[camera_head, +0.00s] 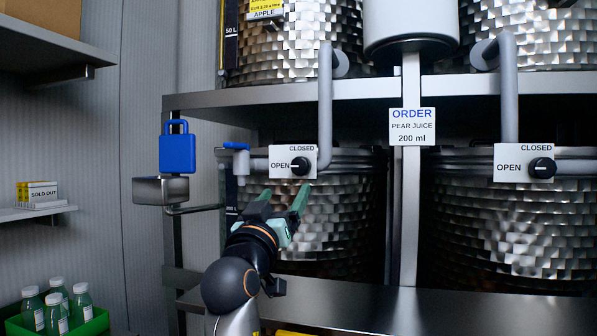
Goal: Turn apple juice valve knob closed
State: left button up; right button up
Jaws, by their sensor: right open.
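A black valve knob (300,166) sits on a white plate (281,167) marked OPEN at left and CLOSED at top. Its white mark points left, toward OPEN. A second black knob (542,168) sits on a like plate at the right, its mark also toward OPEN. The yellow and white APPLE label (264,11) is on the upper left tank; neither knob plate names a juice. My right gripper (284,194) is open and empty, its green fingers pointing up, just below the left knob and apart from it. My left gripper is not in view.
A steel shelf (365,88) and grey pipes (326,110) are above the knobs. A blue tap handle (236,146) and a blue padlock-shaped block (178,152) on a bracketed metal box stand left. An order sign (412,126) reads pear juice, 200 ml. Bottles (57,302) stand lower left.

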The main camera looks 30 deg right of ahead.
aim_at(299, 169)
jog(key=p+x, duration=0.5)
jog(key=x, duration=0.4)
jog(key=shift+w+d+r, duration=0.2)
jog(key=shift+d+r, duration=0.05)
jog(key=shift+r, duration=0.05)
jog(key=shift+w+d+r, duration=0.1)
jog(key=shift+w+d, duration=0.3)
jog(key=shift+d, duration=0.05)
jog(key=shift+c, duration=0.3)
grip_shut()
